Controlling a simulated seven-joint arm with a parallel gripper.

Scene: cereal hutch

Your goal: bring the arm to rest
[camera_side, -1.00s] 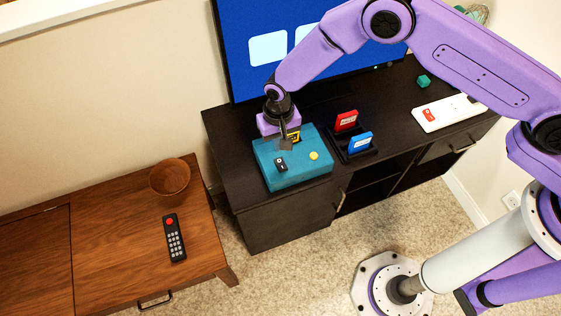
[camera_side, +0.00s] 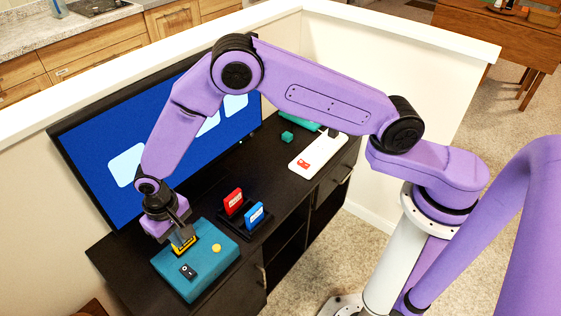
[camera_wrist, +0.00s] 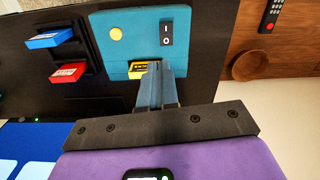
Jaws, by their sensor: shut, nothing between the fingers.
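My gripper (camera_side: 184,241) is shut with nothing between its fingers. It is over the teal console (camera_side: 172,273) on the black cabinet, with its fingertips close to a yellow cartridge (camera_side: 191,246) set in the console's slot. In the wrist view the shut fingers (camera_wrist: 157,68) partly cover the yellow cartridge (camera_wrist: 138,70); I cannot tell whether they touch it. The console also has a black switch (camera_side: 188,271) and a yellow button (camera_side: 216,248).
A red cartridge (camera_side: 233,200) and a blue cartridge (camera_side: 254,214) stand in a black holder right of the console. A blue-screened television (camera_side: 95,150) stands behind. A white board (camera_side: 312,155) and a green cube (camera_side: 287,137) are farther right on the cabinet (camera_side: 130,262).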

